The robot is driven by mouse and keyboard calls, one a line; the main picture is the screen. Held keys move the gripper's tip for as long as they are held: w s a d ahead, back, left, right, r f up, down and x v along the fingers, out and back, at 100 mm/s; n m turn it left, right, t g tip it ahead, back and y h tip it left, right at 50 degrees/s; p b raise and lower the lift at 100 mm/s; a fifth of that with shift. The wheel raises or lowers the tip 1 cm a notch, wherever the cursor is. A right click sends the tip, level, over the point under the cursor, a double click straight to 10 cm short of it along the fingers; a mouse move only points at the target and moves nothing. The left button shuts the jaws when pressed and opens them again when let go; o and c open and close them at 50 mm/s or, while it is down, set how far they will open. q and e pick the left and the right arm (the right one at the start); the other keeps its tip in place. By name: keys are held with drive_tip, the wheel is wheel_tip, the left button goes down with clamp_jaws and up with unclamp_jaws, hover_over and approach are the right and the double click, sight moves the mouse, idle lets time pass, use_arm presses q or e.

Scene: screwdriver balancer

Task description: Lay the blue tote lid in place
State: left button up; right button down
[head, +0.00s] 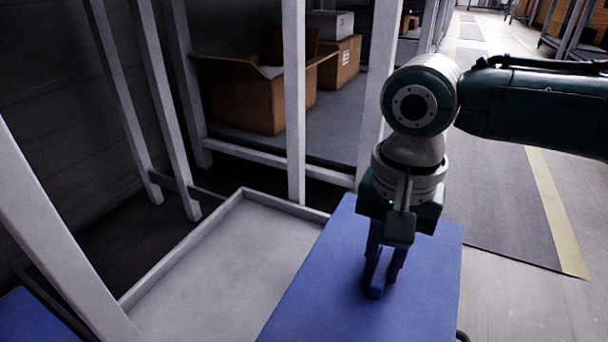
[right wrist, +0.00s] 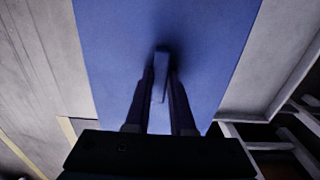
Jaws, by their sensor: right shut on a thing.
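The blue tote lid (head: 310,297) is a flat blue panel in the lower middle of the head view. It fills the middle of the right wrist view (right wrist: 110,40), where a raised blue handle (right wrist: 161,70) stands up from it. My right gripper (head: 378,288) comes down from above and is shut on this handle, with one dark finger on each side in the right wrist view (right wrist: 158,92). What lies directly under the lid is hidden, and I cannot tell whether it rests on anything. My left gripper is not in view.
A grey tray-like surface with a raised rim (head: 225,270) lies left of the lid. Grey rack posts (head: 294,100) stand behind, with an open cardboard box (head: 245,95) on a shelf. Another blue surface (head: 35,318) shows at lower left. Floor at right is clear.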

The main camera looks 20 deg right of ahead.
drive_tip(key=shift+f, duration=0.35)
idle(0.7)
idle(0.4)
drive_tip(key=c, duration=0.7)
unclamp_jaws()
wheel_tip(320, 180, up, 10)
drive_tip(key=p, duration=0.8)
drive_tip(key=shift+p, duration=0.3)
